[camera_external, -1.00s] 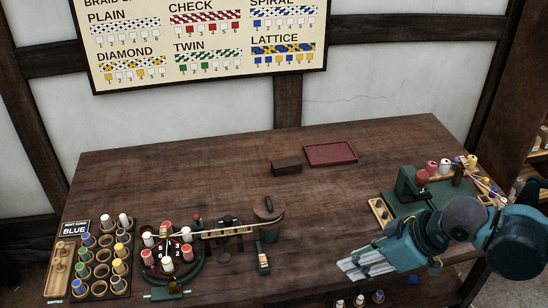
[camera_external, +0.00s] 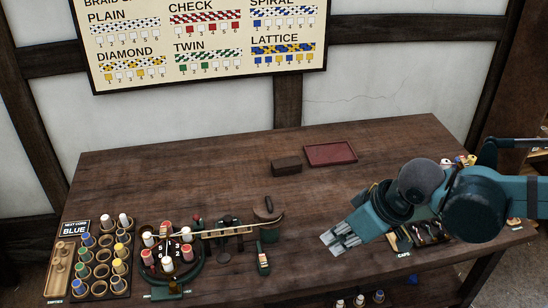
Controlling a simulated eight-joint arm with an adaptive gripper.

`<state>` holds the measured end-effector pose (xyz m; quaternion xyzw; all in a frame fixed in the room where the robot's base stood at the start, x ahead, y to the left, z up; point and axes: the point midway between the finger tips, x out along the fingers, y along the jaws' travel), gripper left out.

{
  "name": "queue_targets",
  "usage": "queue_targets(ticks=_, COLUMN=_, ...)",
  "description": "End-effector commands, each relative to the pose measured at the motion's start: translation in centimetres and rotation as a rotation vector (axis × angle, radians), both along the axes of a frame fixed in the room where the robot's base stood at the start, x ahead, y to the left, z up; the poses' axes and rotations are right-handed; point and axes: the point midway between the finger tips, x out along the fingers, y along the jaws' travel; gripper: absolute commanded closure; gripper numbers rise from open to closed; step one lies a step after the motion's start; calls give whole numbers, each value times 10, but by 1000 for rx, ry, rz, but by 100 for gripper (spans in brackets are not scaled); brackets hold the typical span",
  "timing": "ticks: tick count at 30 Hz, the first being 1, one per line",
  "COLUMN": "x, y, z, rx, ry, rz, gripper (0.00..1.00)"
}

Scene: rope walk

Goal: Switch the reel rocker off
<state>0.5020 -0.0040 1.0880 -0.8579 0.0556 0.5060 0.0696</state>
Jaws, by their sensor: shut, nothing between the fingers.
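A small dark green block with pale markings (camera_external: 263,261) lies near the table's front edge; it may be the reel rocker, but it is too small to make out which way it is set. My gripper (camera_external: 331,242) is shut and empty. It is over the table to the right of the block and apart from it, with its fingers pointing left and down.
A round braiding stand (camera_external: 172,276) with several bobbins is left of the block. A dark brown block (camera_external: 286,167) and a red tray (camera_external: 330,154) lie at the back. The table's middle is clear.

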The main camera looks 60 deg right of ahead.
Motion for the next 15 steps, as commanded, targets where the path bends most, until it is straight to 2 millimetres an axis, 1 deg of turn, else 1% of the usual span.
queue_targets(ticks=1, x=6, y=0, z=4, rx=3, ry=7, rz=-9, gripper=100)
queue_targets(ticks=6, x=21, y=-1, z=6, rx=17, ry=33, rz=-48, gripper=100)
queue_targets(ticks=15, x=49, y=-2, z=8, rx=37, ry=77, rz=-119, gripper=100)
